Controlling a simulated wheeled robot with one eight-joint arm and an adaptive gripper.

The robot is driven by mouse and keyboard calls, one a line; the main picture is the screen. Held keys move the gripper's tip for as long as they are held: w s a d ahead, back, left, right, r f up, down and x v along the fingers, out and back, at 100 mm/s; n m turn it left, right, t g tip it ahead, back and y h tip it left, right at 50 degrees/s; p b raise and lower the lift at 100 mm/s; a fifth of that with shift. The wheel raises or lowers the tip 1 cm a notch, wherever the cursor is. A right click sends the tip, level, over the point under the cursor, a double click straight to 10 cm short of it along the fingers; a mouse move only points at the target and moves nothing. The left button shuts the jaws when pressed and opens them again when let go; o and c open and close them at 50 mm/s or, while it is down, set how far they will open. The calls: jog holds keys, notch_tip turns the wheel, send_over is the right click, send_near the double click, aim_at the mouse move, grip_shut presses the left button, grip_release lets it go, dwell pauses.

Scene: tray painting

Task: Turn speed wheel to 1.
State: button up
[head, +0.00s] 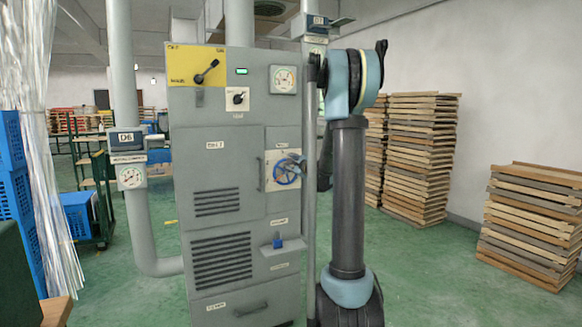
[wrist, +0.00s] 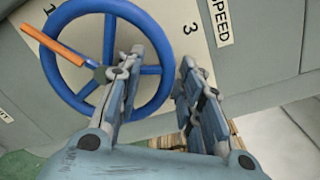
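The blue speed wheel (head: 286,173) is on a pale plate on the cabinet front in the head view. In the wrist view the wheel (wrist: 66,91) shows large, with an orange bar (wrist: 55,45) reaching across its rim at upper left, near the printed 1 (wrist: 46,13). A printed 3 (wrist: 193,55) and the SPEED label (wrist: 220,22) lie to the right. My gripper (wrist: 157,62) is open, left finger over the wheel's inside, right finger outside the rim. The rim passes between them in the picture; I cannot tell whether they touch it. The left finger hides part of the hub.
Wooden tray stacks (head: 420,155) stand behind at right.

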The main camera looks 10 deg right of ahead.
jog(key=v, duration=1.2)
jog(key=shift+a, duration=0.1)
jog(key=s+a+f+n+g+y, duration=0.1)
jog(key=s+a+f+n+g, duration=0.4)
jog(key=s, duration=0.5)
jog(key=s+a+f+n+g, duration=0.3)
jog(key=s+a+f+n, duration=0.3)
jog(key=s, duration=0.4)
jog(key=s+d+f+n+g+h, duration=0.2)
jog(key=s+d+f+n, duration=0.1)
jog(key=s, duration=0.5)
jog(key=s+d+f+n+g+h, duration=0.2)
jog(key=s+d+f+n, duration=0.1)
jog(key=s+f, duration=0.3)
jog(key=s+d+f+n+g+h, duration=0.2)
jog(key=s+d+f+n, duration=0.1)
jog(key=s, duration=0.7)
jog(key=shift+s+d+f+n+h, duration=0.3)
jog(key=shift+f+n+h, duration=0.1)
jog(key=shift+f+n, duration=0.3)
jog(key=shift+s+a, duration=0.1)
